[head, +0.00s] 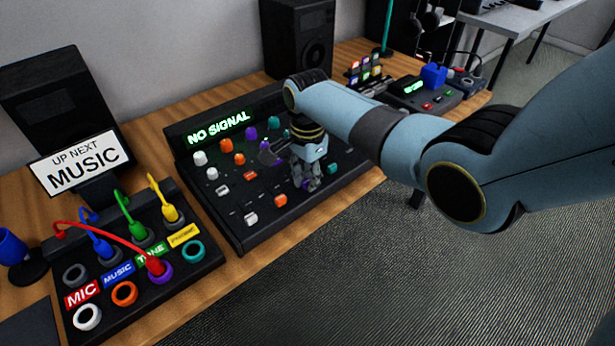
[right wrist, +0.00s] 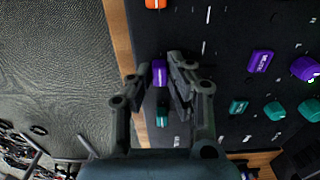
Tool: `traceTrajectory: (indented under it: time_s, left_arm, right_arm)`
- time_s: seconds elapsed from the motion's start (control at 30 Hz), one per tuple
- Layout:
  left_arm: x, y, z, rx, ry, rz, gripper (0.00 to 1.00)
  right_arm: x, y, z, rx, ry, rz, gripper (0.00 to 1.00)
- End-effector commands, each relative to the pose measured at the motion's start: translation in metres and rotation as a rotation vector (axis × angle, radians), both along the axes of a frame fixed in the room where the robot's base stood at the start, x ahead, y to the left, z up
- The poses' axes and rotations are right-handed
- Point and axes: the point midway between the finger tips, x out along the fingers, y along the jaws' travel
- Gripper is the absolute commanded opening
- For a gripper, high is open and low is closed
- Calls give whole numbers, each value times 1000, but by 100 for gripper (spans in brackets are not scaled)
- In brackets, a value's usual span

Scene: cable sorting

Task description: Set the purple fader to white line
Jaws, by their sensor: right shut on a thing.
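My right gripper (head: 306,184) reaches down onto the front part of the black mixing console (head: 221,206). In the right wrist view its fingers (right wrist: 163,80) are shut on the purple fader (right wrist: 159,72), a small purple cap near the console's front edge. In the head view this fader is mostly hidden by the gripper. Thin white marks (right wrist: 204,47) show on the console near the fader in the right wrist view; I cannot tell which one is the fader's white line. My left gripper is not in view.
A teal fader (right wrist: 162,114) sits close beside the purple one. A purple button (right wrist: 260,61) and teal buttons (right wrist: 239,106) lie farther in. An orange fader (head: 281,200) is left of the gripper. A cable patch box (head: 190,247) stands left; speakers (head: 298,38) stand behind.

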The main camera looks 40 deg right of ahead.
Motion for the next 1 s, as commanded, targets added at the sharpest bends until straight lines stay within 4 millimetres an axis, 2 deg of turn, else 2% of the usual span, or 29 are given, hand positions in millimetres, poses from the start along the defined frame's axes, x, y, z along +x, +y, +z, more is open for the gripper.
traceTrajectory:
  time_s: [0.3,0.5,0.63,0.93,0.97,1.0]
  left_arm:
    - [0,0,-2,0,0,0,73]
    - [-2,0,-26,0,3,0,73]
    - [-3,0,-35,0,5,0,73]
    - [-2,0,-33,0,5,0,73]
    - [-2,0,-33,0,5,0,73]
    - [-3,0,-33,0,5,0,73]
  right_arm:
    - [1,0,-1,0,0,0,0]
    - [31,2,-5,0,-3,-1,0]
    - [44,3,-3,-1,-1,0,0]
    - [45,3,0,-1,1,0,0]
    - [45,3,0,-1,1,0,18]
    - [45,3,0,-1,1,0,24]
